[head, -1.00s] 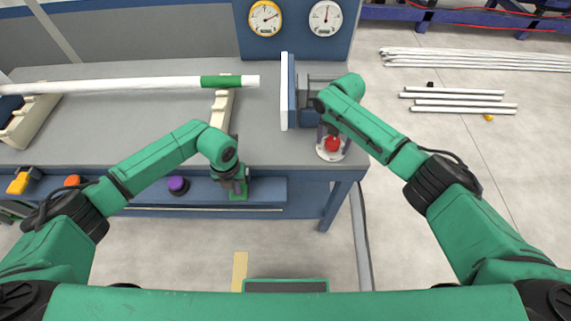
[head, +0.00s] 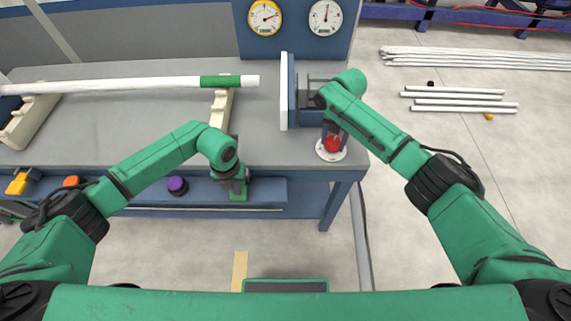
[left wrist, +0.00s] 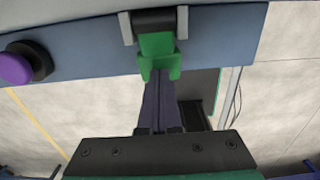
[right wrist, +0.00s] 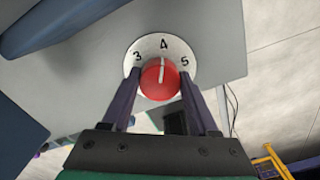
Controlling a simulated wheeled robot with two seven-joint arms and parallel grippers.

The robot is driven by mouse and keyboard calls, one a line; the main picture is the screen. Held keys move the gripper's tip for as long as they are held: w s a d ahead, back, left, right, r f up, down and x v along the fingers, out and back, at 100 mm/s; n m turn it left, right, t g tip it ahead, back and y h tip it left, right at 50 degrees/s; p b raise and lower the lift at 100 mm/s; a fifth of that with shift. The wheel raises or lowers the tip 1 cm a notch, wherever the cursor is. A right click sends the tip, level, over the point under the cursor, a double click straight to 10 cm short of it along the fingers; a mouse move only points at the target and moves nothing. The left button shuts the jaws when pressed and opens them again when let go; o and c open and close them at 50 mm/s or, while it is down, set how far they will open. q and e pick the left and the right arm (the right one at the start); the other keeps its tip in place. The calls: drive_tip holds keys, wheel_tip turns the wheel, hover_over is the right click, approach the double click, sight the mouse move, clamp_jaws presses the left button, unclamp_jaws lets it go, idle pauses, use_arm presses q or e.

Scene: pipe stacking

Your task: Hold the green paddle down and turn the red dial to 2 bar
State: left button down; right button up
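The red dial (right wrist: 160,82) sits on a round white number plate (right wrist: 188,52). Its white line points at about 4 in the right wrist view; 3 and 5 also show. My right gripper (right wrist: 158,80) is open, with one finger on each side of the dial and narrow gaps; contact cannot be told. The dial also shows at the bench's right front corner in the head view (head: 332,144). The green paddle (left wrist: 160,62) sticks out from the bench front. My left gripper (left wrist: 161,82) is shut, its fingertips at the paddle's outer end, with nothing seen between them.
A yellow-rimmed gauge (head: 265,17) and a white gauge (head: 325,17) hang on the back panel. A white pipe with a green band (head: 221,82) lies on bench supports. A purple button (head: 177,185) is left of the paddle. Loose pipes (head: 460,103) lie on the floor at right.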

use_arm(q)
drive_tip(key=shift+w, duration=0.1)
use_arm(e)
drive_tip(key=c, duration=0.5)
drive_tip(key=n, duration=0.5)
drive_tip(key=shift+w+r+n, duration=0.1)
drive_tip(key=shift+n, duration=0.9)
